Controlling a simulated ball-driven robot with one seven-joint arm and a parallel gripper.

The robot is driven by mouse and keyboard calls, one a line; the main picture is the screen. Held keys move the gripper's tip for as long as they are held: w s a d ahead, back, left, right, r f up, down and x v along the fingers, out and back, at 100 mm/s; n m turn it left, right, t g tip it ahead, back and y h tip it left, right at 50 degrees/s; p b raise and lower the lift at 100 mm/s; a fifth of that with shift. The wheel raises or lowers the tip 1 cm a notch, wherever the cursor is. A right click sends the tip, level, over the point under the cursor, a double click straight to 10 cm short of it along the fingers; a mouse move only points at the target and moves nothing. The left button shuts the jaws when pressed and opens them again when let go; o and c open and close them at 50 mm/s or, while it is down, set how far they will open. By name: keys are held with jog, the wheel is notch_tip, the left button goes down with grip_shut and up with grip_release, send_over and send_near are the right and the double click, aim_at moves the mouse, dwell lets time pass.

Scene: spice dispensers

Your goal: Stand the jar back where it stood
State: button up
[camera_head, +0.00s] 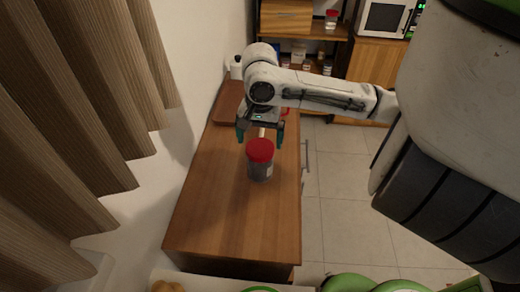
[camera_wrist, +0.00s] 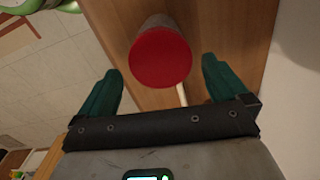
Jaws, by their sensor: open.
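The jar (camera_head: 261,170) has a red lid and a clear, greyish body with a pale label. It stands upright on the wooden counter top (camera_head: 225,220), near its middle. In the wrist view the red lid (camera_wrist: 161,57) faces the camera and lies ahead, between the lines of the two fingers. My gripper (camera_head: 260,135) has teal fingers spread wide, just behind and above the jar in the head view. The fingers are open and empty, apart from the jar as far as I can see. The gripper also shows in the wrist view (camera_wrist: 164,70).
A pale stick-like thing (camera_wrist: 182,95) lies beside the jar. A brown tray (camera_head: 226,116) and a white container (camera_head: 236,68) are at the counter's far end. A wall and curtain (camera_head: 70,100) bound the left. The counter's near part is clear.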

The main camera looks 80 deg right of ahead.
jog(key=shift+r, duration=1.5)
